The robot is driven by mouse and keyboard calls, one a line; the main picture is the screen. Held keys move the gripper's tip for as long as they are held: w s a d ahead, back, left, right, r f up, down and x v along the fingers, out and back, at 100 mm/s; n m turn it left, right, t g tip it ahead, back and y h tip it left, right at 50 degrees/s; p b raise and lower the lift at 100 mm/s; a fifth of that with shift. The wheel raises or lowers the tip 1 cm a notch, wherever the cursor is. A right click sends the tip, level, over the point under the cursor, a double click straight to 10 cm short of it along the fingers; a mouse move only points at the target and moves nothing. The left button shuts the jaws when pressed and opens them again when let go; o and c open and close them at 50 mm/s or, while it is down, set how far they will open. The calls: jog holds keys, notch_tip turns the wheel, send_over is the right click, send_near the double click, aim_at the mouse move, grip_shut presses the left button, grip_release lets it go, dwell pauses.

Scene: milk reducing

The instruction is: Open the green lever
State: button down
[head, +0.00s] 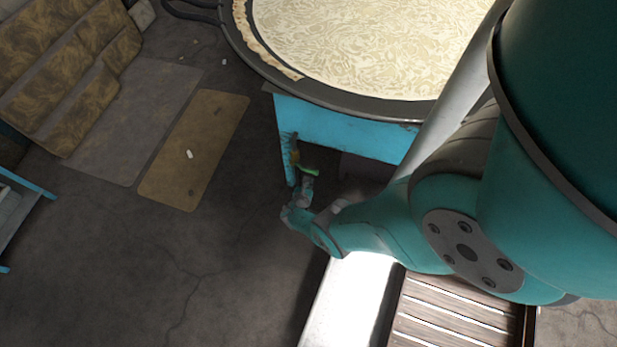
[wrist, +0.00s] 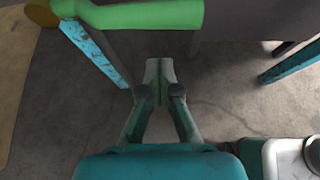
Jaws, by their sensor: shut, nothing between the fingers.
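The green lever (head: 309,171) is a small bar low on the blue frame under the round vat. In the wrist view the lever (wrist: 140,15) lies across the top left, large and close to the camera. My gripper (head: 306,184) is just below the lever in the head view. In the wrist view my gripper (wrist: 159,72) is shut, with its fingertips together and nothing between them. The tips appear below the lever in the picture, with floor behind them. I cannot tell whether any part of the gripper touches the lever.
The blue frame (head: 345,130) holds the round vat (head: 365,40) of pale, patterned liquid. A blue leg (wrist: 95,55) stands left of the fingers. A tan mat (head: 195,150) and open floor lie to the left. A slatted wooden surface (head: 450,315) is at lower right.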

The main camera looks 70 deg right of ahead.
jog(key=shift+r, duration=0.2)
jog(key=shift+d+r, duration=0.2)
jog(key=shift+r, duration=0.65)
jog(key=shift+d+r, duration=0.15)
jog(key=shift+r, duration=0.65)
